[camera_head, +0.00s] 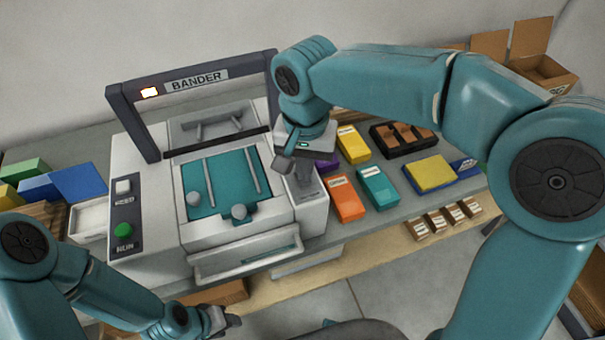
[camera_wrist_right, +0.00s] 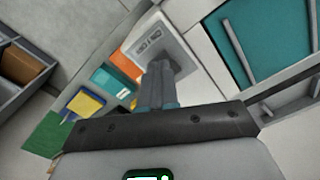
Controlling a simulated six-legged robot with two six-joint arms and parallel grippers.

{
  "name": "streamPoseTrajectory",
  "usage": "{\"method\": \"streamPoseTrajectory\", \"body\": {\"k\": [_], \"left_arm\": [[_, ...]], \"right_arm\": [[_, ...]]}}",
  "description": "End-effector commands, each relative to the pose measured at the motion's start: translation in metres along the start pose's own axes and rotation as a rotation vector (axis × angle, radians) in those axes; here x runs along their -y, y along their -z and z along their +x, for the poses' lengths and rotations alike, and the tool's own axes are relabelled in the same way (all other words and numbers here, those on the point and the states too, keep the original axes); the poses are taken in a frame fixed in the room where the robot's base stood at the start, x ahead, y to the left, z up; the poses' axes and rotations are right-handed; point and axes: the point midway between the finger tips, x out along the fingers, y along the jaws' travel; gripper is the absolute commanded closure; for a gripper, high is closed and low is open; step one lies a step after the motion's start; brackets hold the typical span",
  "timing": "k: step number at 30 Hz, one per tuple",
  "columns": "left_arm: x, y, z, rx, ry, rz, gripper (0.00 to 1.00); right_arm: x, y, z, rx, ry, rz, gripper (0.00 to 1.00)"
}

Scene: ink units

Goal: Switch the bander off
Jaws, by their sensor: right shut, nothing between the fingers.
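The bander (camera_head: 225,235) is a light grey machine with a dark arch (camera_head: 195,82) marked BANDER. A lamp (camera_head: 149,92) on the arch glows. A panel at its left front carries a white button (camera_head: 123,187) and a green RUN button (camera_head: 123,230). My right gripper (camera_head: 305,182) is shut and empty, pointing down at the bander's right side. In the right wrist view the shut fingers (camera_wrist_right: 160,75) lie over a small labelled plate (camera_wrist_right: 148,44). They hide part of it, and I cannot tell if they touch it. My left gripper (camera_head: 222,324) is low in front of the bander, its fingers unclear.
Right of the bander lie an orange box (camera_head: 346,199), a teal box (camera_head: 377,188), a yellow box (camera_head: 353,145) and a black tray (camera_head: 402,137). Several small brown boxes line the front edge. A white tray (camera_head: 90,218) and coloured boxes are at left.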

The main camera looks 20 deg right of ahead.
Motion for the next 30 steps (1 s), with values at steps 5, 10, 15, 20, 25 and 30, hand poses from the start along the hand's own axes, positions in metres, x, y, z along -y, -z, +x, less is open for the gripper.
{"method": "streamPoseTrajectory", "body": {"k": [5, 10, 15, 20, 25, 30], "left_arm": [[0.000, 0.000, 0.000, 0.000, 0.000, 0.000, 0.57], [0.000, 0.000, 0.000, 0.000, 0.000, 0.000, 0.57], [0.000, 0.000, 0.000, 0.000, 0.000, 0.000, 0.57], [0.001, 0.000, 0.003, 0.000, 0.000, 0.000, 0.57], [0.005, 0.000, 0.013, 0.000, 0.000, 0.000, 0.57], [0.008, 0.000, 0.021, 0.000, 0.000, 0.000, 0.57]], "right_arm": [[0.000, 0.000, 0.000, 0.000, 0.000, 0.000, 1.00], [0.000, 0.000, 0.000, 0.000, 0.000, 0.000, 1.00], [0.000, 0.000, 0.000, 0.000, 0.000, 0.000, 1.00], [0.000, 0.000, 0.004, 0.000, 0.000, 0.000, 1.00], [0.000, 0.000, 0.017, 0.000, 0.000, 0.000, 1.00], [0.000, 0.000, 0.029, 0.000, 0.000, 0.000, 1.00]]}}
